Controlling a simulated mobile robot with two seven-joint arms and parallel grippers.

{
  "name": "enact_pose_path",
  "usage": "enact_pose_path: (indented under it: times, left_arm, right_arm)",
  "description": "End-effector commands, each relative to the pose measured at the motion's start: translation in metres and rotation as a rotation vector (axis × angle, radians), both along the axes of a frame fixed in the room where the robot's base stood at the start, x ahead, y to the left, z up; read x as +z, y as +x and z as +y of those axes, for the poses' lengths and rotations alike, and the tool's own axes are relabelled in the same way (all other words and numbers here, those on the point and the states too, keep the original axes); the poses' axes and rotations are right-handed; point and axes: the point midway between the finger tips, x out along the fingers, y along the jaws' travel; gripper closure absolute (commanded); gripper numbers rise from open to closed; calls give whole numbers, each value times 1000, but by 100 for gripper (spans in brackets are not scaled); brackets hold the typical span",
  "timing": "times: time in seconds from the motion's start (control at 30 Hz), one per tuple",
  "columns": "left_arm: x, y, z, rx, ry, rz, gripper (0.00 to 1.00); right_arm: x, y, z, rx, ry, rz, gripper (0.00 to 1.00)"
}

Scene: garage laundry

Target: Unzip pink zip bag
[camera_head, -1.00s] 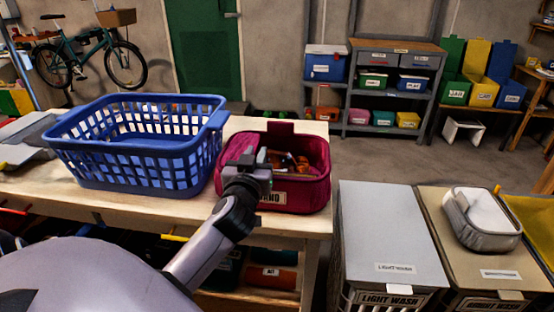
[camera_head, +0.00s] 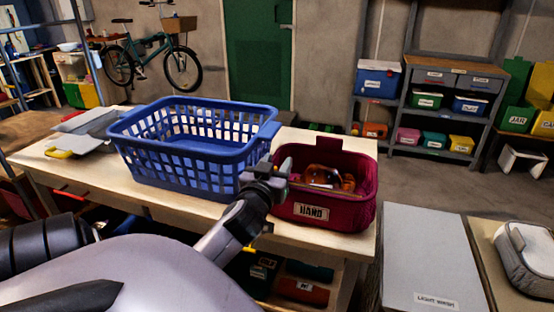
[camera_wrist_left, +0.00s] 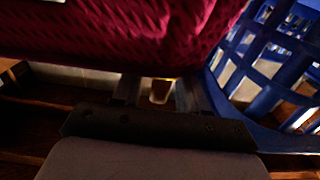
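The pink zip bag (camera_head: 340,210), deep magenta with a "HAND" label on its front, stands on the wooden table. Its top is open and brown-orange items (camera_head: 325,178) show inside. My left gripper (camera_head: 270,172) is at the bag's left front corner, between the bag and the blue basket. In the left wrist view the two fingers of my left gripper (camera_wrist_left: 158,92) stand apart with a gap between them, just below the magenta fabric (camera_wrist_left: 120,35). I cannot tell whether they touch the bag. The zip pull is not distinguishable. My right gripper is not in view.
A blue laundry basket (camera_head: 185,168) stands close to the bag's left; it also shows in the left wrist view (camera_wrist_left: 245,70). A grey "LIGHT WASH" bin (camera_head: 430,260) stands right of the table. Grey items (camera_head: 90,128) lie at the table's left end.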

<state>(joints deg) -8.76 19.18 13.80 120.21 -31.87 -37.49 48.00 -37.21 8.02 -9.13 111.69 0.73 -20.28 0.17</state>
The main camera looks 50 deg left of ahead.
Motion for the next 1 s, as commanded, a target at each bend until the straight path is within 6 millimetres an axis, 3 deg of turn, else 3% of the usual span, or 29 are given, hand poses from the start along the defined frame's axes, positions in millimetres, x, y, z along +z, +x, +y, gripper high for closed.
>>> enact_pose_path:
  times: [0.27, 0.7, 1.0]
  left_arm:
    - [-1, -2, -2, -1, -2, 1, 57]
    - [-3, -49, -30, 0, -3, 2, 57]
    - [0, -61, -38, 0, -1, -1, 57]
  right_arm:
    - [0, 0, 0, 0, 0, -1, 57]
    - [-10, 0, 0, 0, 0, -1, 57]
    - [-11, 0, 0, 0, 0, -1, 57]
